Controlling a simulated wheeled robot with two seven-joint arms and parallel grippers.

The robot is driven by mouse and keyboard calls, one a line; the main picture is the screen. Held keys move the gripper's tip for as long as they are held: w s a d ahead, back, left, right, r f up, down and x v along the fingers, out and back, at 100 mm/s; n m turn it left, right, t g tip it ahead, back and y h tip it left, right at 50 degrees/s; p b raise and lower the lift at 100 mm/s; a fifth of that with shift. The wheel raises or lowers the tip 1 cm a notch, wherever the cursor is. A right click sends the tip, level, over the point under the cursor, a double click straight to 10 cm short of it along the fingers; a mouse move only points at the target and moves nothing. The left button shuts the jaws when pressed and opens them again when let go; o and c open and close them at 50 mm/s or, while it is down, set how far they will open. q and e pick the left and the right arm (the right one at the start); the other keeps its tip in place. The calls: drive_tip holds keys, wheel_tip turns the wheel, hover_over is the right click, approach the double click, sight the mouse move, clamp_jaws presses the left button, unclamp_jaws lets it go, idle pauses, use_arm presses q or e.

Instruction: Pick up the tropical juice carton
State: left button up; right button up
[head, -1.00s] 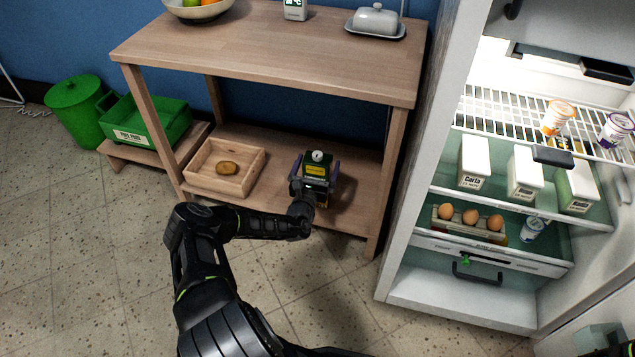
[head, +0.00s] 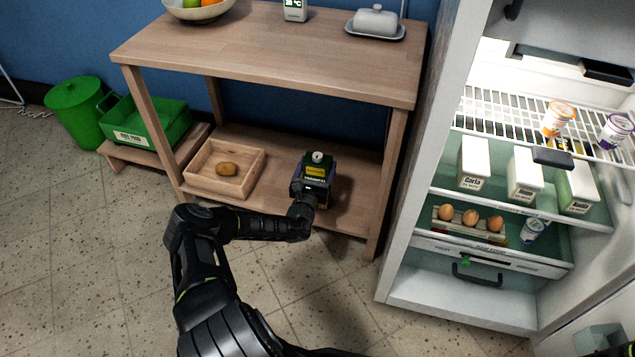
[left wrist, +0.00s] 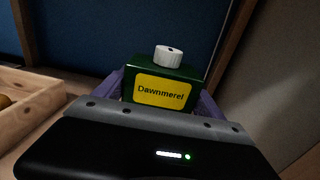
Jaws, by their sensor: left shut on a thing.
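A dark green carton with a yellow label and a white cap (head: 317,158) stands upright on the lower shelf of the wooden table. In the left wrist view the carton (left wrist: 162,84) shows a label reading "Dawnmerel"; no tropical wording is readable. My left gripper (head: 314,178) is shut on this carton, with a purple finger on each side of it in the left wrist view (left wrist: 160,95). The carton's lower part is hidden behind the gripper, so I cannot tell whether it touches the shelf. My right gripper is not in view.
The tabletop (head: 270,50) is above and a table leg (head: 388,185) stands to the right. An open fridge (head: 405,220) with cartons and eggs is further right.

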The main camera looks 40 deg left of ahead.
use_arm(q)
drive_tip(key=c, duration=0.9)
drive_tip(key=shift+r, duration=0.1)
wheel_tip(320, 180, up, 10)
drive_tip(key=p, duration=0.5)
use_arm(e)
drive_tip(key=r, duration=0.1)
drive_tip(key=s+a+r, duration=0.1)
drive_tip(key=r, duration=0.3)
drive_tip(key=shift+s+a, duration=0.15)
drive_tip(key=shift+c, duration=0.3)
